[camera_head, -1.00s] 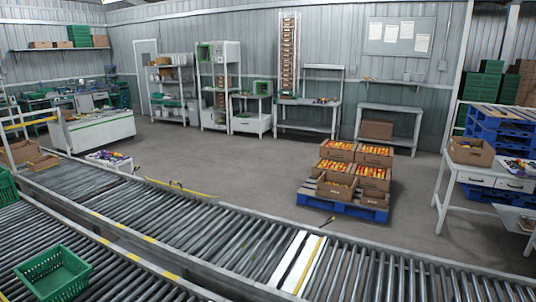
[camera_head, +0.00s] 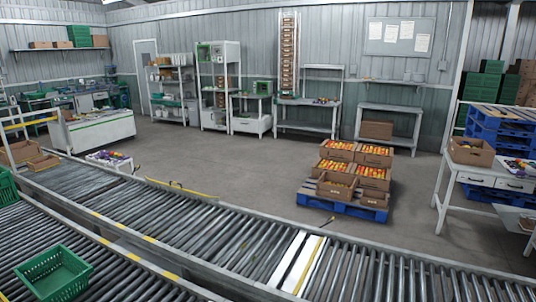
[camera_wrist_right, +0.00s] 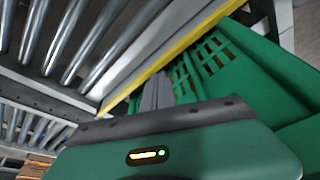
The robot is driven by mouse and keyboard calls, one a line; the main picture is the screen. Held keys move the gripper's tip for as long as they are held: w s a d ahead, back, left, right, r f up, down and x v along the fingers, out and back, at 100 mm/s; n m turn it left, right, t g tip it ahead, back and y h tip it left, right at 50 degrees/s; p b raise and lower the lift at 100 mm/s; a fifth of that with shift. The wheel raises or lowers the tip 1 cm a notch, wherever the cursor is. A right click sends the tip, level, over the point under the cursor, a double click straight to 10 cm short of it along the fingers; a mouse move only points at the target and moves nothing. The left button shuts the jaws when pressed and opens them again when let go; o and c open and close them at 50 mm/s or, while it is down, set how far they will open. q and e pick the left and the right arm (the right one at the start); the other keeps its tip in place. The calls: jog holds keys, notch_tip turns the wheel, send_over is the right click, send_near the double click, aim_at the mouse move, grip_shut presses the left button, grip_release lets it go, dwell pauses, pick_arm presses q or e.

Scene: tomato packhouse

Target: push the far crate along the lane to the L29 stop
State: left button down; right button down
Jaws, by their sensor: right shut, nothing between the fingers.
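In the head view a green slotted crate (camera_head: 42,274) sits on the near roller lane at the lower left. A second green crate (camera_head: 6,188) is cut off by the left edge. I cannot tell which is the far crate. In the right wrist view a green slotted crate wall (camera_wrist_right: 262,72) fills the right side. My right gripper (camera_wrist_right: 155,92) is shut and empty, its grey fingers close beside that crate; contact is unclear. My left gripper is not in view. No L29 label is readable.
Two roller lanes run diagonally, divided by a rail with yellow marks (camera_head: 149,239). A white crosspiece (camera_head: 300,262) spans the farther lane. A blue pallet (camera_head: 342,207) with cartons of tomatoes stands beyond it. The rollers right of the near crate are clear.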

jog(key=shift+s+d+p, duration=0.2)
jog(key=shift+d+p, duration=0.15)
jog(key=shift+d, duration=0.15)
dwell(0.7)
jog(key=p+v, duration=0.4)
jog(key=v, duration=1.2)
jog(key=shift+r+p, duration=0.3)
jog(key=shift+r, duration=0.05)
